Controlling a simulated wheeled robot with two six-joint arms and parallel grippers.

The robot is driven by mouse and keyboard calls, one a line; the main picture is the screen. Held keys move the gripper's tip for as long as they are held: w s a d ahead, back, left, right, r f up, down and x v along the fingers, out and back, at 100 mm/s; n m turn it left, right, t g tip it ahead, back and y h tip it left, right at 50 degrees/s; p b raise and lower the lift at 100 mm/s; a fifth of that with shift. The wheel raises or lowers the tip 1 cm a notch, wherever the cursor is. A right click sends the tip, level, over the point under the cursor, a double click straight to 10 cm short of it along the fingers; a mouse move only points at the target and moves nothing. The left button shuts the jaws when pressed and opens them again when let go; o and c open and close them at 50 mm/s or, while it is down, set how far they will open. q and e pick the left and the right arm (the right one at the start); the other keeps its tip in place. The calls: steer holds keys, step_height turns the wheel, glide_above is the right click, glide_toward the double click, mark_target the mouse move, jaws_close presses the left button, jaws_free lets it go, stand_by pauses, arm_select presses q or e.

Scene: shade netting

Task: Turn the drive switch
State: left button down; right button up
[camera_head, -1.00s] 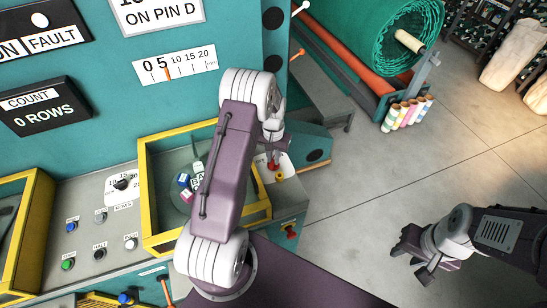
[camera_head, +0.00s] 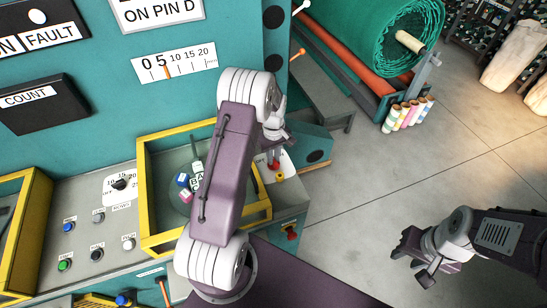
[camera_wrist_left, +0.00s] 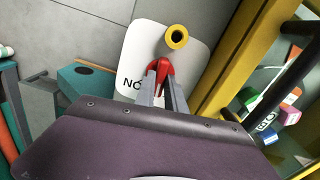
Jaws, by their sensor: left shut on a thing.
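The red switch lever (camera_wrist_left: 160,69) stands on a white label plate (camera_wrist_left: 139,50) whose lettering is partly hidden, leaving "NO" visible. My left gripper (camera_wrist_left: 162,80) is shut on this red lever, with a grey finger on each side. In the head view the red lever (camera_head: 273,165) shows just below my left gripper (camera_head: 274,154), at the right end of the console. A yellow round piece with a dark centre (camera_wrist_left: 176,37) stands next to the lever, apart from the fingers. My right gripper (camera_head: 414,265) is open and empty over the floor at the right.
A yellow-framed tray (camera_head: 147,200) holding small coloured blocks lies left of the lever. A dial (camera_head: 120,185) and several buttons sit further left. A red knob (camera_head: 291,232) is on the console's side. A green net roll (camera_head: 395,40) stands behind; the floor (camera_head: 370,170) is clear.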

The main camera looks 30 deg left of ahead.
arm_select(q)
steer(key=n, duration=0.3)
steer(key=shift+n, duration=2.2)
steer(key=shift+r, duration=0.1)
steer(key=c, duration=1.4)
jaws_free()
steer(key=shift+d, duration=0.1)
steer(key=shift+b, duration=0.3)
step_height(320, 180, up, 9)
steer(key=b, duration=0.2)
